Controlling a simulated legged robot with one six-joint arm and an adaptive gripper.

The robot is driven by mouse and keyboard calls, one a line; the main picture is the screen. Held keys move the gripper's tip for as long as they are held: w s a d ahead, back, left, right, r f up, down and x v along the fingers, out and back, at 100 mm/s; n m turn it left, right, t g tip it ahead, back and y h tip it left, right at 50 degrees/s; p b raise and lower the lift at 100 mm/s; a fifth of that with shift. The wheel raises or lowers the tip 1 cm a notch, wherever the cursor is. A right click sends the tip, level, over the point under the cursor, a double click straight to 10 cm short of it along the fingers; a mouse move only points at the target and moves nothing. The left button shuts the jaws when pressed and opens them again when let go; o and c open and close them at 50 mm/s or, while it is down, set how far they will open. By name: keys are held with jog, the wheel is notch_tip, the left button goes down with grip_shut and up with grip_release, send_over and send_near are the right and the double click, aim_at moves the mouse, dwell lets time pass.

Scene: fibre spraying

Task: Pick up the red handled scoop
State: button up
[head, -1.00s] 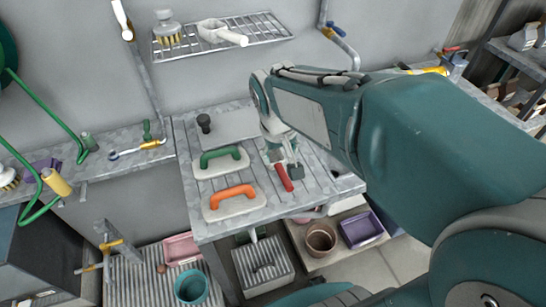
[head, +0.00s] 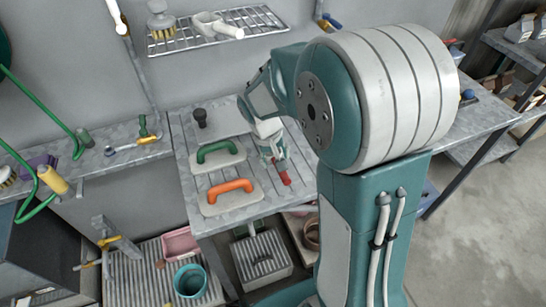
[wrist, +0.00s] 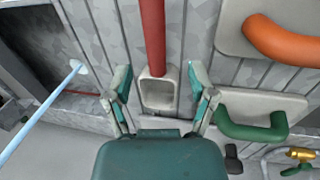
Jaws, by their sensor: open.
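The scoop has a red handle (head: 285,178) and lies on the slatted metal table, right of two floats. In the wrist view its red handle (wrist: 153,38) runs down from the top edge to a squarish pale metal scoop head (wrist: 157,92). My gripper (wrist: 160,78) is open, with one finger on each side of the scoop head. I cannot tell whether either finger touches it. In the head view my gripper (head: 272,152) is over the scoop and hides its head; only the red handle shows clearly.
The orange-handled float (head: 230,187) and green-handled float (head: 217,150) lie close to the left of the scoop. A black-knobbed tool (head: 200,117) stands behind. The table's edge is near on the right. A wire rack (head: 215,35) hangs on the wall above.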

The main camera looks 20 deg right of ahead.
jog(key=shift+d+f, duration=0.25)
jog(key=shift+f, duration=0.65)
jog(key=shift+d+f, duration=0.25)
jog(key=shift+f, duration=0.65)
jog(key=shift+d+f, duration=0.25)
jog(key=shift+f, duration=0.65)
grip_shut()
